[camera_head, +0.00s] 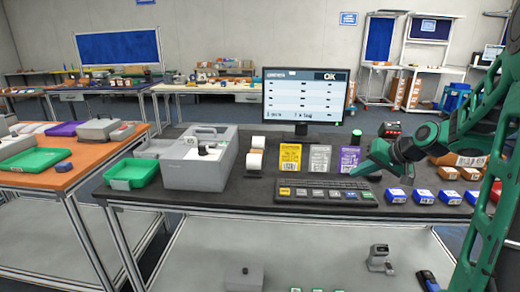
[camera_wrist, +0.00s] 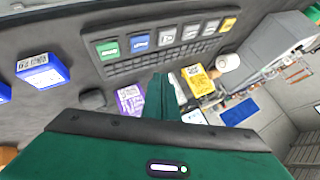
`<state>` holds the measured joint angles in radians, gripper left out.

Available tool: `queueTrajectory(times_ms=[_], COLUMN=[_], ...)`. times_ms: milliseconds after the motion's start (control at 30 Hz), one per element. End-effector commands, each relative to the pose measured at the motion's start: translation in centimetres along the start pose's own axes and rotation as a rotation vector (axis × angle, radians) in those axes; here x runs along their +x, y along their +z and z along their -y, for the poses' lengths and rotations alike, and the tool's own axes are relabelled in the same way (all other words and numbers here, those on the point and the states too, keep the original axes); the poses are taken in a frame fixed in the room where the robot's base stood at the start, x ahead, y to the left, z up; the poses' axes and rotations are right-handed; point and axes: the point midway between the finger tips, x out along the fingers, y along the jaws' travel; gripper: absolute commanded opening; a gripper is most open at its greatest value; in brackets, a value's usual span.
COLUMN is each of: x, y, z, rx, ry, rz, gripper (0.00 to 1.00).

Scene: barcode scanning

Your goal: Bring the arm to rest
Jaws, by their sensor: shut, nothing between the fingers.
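My green arm (camera_head: 488,115) reaches in from the right side of the head view. My gripper (camera_head: 366,167) is shut and empty, above the right half of the dark table (camera_head: 240,202), near the keyboard's right end. In the wrist view my shut gripper (camera_wrist: 159,82) points toward the keyboard (camera_wrist: 165,62) and hides part of the cards behind it. I see no object held in it.
A monitor (camera_head: 305,97) reading OK stands at the back. Yellow, grey and purple cards (camera_head: 290,158) stand behind the keyboard. Several blue boxes (camera_head: 424,197) line the front right edge. A grey machine (camera_head: 200,165) and green tray (camera_head: 131,174) are left.

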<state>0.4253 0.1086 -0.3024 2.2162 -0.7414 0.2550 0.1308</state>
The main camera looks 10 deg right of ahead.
Motion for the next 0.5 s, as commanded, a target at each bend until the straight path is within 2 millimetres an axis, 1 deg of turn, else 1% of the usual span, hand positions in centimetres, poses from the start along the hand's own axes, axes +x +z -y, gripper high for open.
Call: queueTrajectory(times_ms=[67,167,267,300,367,400,467,500], x=[-0.4,-1.7,-3.8,-4.9,-6.6,-7.8,-9.6,-10.8], y=[0.7,2.7,6.1,7.7,10.1,11.7,14.1,15.8], z=[0.0,-0.2,-0.9,-1.2,-1.9,-2.3,-2.9,-3.3], rx=[-0.006,-0.019,-0.029,-0.031,-0.030,-0.026,-0.018,-0.011], ry=[0.016,0.069,0.154,0.191,0.248,0.283,0.335,0.369], rz=[0.014,0.057,0.126,0.158,0.206,0.238,0.285,0.317], gripper=[0.00,0.00,0.00,0.00,0.00,0.00,0.00,0.00])
